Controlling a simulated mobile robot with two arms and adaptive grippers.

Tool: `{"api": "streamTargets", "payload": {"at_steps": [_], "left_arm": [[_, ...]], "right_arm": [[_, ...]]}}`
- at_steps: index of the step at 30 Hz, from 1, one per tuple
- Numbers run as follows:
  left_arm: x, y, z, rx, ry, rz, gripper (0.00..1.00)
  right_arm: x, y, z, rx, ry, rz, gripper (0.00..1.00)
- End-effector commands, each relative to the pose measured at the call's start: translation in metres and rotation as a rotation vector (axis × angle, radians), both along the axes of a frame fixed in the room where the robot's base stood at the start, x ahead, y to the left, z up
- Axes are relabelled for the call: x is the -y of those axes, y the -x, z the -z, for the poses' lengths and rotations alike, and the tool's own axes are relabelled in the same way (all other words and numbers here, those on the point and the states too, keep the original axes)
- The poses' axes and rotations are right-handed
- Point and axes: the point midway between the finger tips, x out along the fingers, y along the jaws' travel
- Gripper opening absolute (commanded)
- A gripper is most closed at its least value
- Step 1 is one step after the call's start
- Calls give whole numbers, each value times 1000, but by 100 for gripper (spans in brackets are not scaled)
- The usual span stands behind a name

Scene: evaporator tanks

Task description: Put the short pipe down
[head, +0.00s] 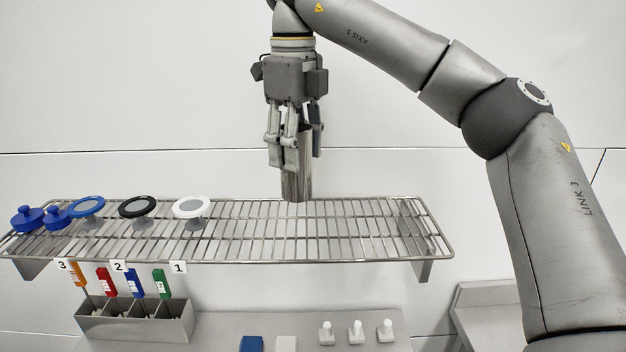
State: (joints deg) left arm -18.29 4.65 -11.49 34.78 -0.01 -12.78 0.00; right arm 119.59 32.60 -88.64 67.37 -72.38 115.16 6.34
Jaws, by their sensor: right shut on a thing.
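The short pipe (297,186) is a shiny metal tube held upright in my right gripper (292,158). The gripper points straight down with its fingers shut on the pipe, and they hide part of its upper length. The pipe's lower end appears at or just above the wire shelf (345,232); I cannot tell whether it touches. My left gripper is not in view.
Blue knobbed caps (27,218) and blue, black and white ring-topped parts (191,207) stand on the shelf's left. Its right half is bare. Below are a metal bin (135,326) with coloured tags and several small white pieces (356,331).

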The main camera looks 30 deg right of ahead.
Motion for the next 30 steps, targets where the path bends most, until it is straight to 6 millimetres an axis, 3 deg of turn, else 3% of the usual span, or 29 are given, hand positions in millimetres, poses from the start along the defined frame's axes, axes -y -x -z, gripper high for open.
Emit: {"api": "streamTargets", "payload": {"at_steps": [4, 8, 14, 20, 24, 30], "left_arm": [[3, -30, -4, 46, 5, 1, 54], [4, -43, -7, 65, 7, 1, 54], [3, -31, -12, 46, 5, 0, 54], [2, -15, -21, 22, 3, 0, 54], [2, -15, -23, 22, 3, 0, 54], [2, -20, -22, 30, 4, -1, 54]], "right_arm": [[23, -9, 26, -4, -4, 0, 17], [34, -14, 41, -2, -3, -1, 17], [45, -18, 52, 1, -1, 0, 17], [51, -20, 79, -1, 1, -1, 17], [50, -20, 91, 2, -1, -2, 17], [50, -21, 91, 2, -1, -2, 17]]}}
